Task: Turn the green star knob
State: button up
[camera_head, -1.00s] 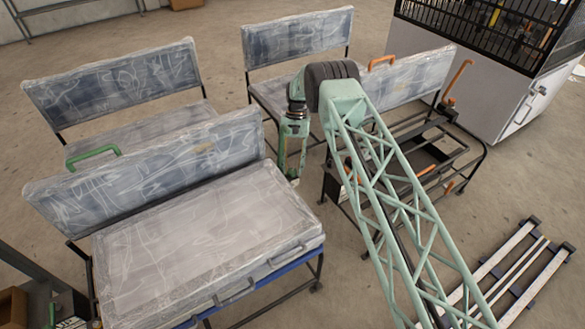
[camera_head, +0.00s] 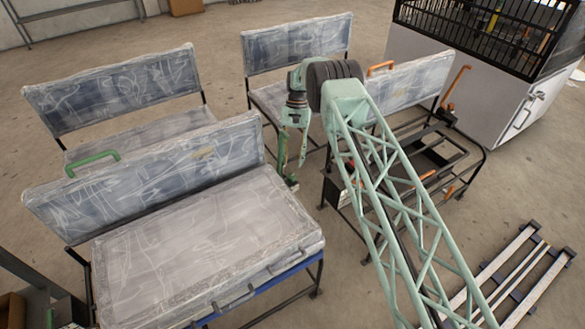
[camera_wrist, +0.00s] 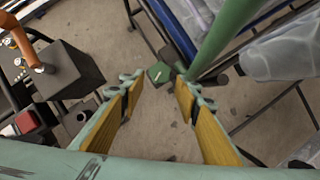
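My gripper (camera_wrist: 156,90) points down and is open, with two mint fingers that have yellow inner faces. A small dark green, many-sided piece (camera_wrist: 160,72) with a pale mark shows between and beyond the fingertips in the wrist view. It looks like the green knob, but a star shape is not clear. Nothing is between the finger pads, and the fingers seem apart from the piece. In the head view my gripper (camera_head: 292,165) hangs beside the right end of the front wrapped seat (camera_head: 200,245). A small green piece (camera_head: 291,181) shows low by its fingertips.
A thick green bar (camera_wrist: 220,35) passes close to the right finger in the wrist view. A dark box with an orange lever (camera_wrist: 40,55) stands left. A bare frame with orange levers (camera_head: 435,160) is right of my gripper. Wrapped seats (camera_head: 120,90) stand behind; concrete floor lies between.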

jog(key=shift+v, duration=2.65)
jog(key=shift+o, duration=1.4)
jog(key=shift+s+a+p, duration=0.1)
jog(key=shift+a+p, duration=0.05)
jog(key=shift+p, duration=0.15)
